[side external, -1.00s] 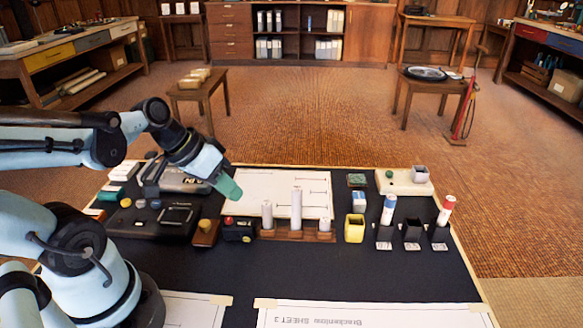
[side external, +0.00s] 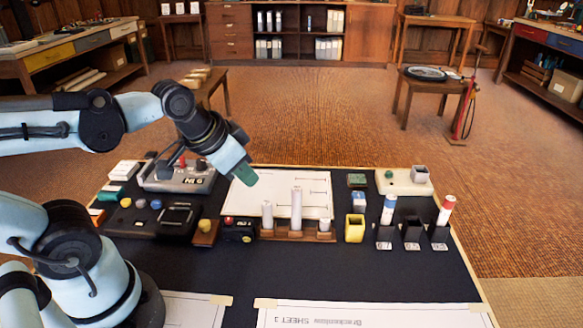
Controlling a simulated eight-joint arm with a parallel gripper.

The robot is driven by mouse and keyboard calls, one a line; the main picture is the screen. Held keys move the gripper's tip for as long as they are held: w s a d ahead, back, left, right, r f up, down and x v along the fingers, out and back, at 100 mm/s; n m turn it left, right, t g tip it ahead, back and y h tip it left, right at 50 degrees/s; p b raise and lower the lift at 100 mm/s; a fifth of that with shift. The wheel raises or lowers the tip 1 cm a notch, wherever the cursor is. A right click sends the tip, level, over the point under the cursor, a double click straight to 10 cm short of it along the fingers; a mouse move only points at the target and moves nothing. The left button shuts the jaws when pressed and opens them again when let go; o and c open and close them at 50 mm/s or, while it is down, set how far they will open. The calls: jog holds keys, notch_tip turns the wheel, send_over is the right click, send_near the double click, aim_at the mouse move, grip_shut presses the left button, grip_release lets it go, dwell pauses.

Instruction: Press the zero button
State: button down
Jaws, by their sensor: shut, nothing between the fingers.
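My gripper (side external: 244,176), with green fingertips, is shut and empty, pointing down and to the right above the white drawing sheet's left part. No button bears a readable zero label. A wooden block (side external: 206,236) carries a yellow button (side external: 205,225). A pale flat device (side external: 402,184) at the back right carries a green button (side external: 389,174) and a grey cup (side external: 419,173).
A wooden stand (side external: 297,235) holds several white cylinders, the middle one tall. A black device with a red top (side external: 238,230), a yellow cup (side external: 354,230) and black holders (side external: 411,234) with coloured tubes stand nearby.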

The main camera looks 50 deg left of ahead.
aim_at(229, 218)
jog(key=s+a+r+m+g, duration=0.3)
jog(key=a+r+m+g, duration=0.1)
jog(key=r+m+g, duration=0.1)
jog(key=shift+m+g, duration=0.5)
jog(key=shift+m, duration=0.9)
jog(key=shift+f, duration=0.1)
jog(key=shift+w+f, duration=0.1)
jog(key=shift+f, duration=6.85)
jog(key=shift+f, duration=0.1)
jog(key=shift+f, duration=0.85)
jog(key=shift+r, duration=0.1)
notch_tip(229, 218, up, 14)
jog(key=shift+r, duration=0.15)
